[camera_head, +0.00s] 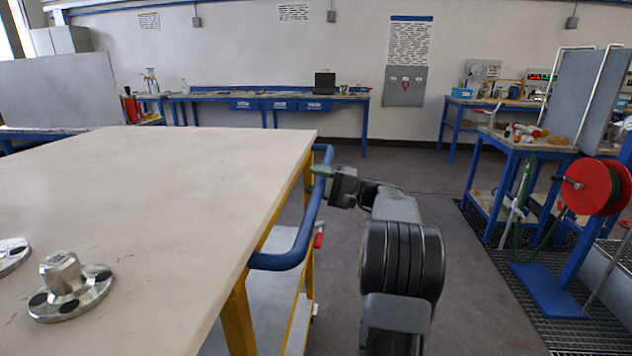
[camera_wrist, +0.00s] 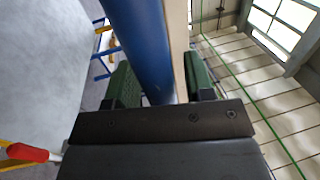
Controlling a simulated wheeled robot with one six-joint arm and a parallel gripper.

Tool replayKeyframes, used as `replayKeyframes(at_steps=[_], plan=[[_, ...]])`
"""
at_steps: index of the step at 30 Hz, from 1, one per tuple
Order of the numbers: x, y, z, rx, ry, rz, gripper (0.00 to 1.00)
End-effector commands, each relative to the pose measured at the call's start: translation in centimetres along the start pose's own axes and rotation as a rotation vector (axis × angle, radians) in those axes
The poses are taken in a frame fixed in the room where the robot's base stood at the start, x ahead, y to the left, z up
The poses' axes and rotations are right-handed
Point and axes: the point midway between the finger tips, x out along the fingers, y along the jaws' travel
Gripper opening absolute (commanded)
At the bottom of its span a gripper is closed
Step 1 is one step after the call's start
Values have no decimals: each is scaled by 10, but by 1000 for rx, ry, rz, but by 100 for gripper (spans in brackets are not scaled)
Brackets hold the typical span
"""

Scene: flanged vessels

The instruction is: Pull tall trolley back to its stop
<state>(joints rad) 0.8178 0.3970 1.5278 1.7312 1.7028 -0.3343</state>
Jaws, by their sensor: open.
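The tall trolley has a pale worktop (camera_head: 170,170), a yellow frame (camera_head: 238,318) and a blue push handle (camera_head: 313,215) along its right end. My gripper (camera_head: 322,171) is at the far part of this handle. In the wrist view, the blue handle bar (camera_wrist: 143,42) runs between the two green fingers of my gripper (camera_wrist: 162,88). The fingers stand apart with the bar between them; a gap shows on the right side, and contact on the left cannot be told. Part of the handle near the fingertips is hidden.
Metal flanged parts (camera_head: 68,287) stand on the worktop at the left. A red-tipped lever (camera_head: 319,238) sits below the handle. A blue bench (camera_head: 515,165) and red hose reel (camera_head: 590,187) stand at the right over a floor grating. Grey floor (camera_head: 480,290) is clear between.

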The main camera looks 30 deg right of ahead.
Motion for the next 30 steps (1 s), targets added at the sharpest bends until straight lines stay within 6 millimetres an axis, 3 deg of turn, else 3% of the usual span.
replayKeyframes(at_steps=[11,30], plan=[[-5,-1,0,-1,0,-1,53],[-119,-1,0,-1,2,-1,53]])
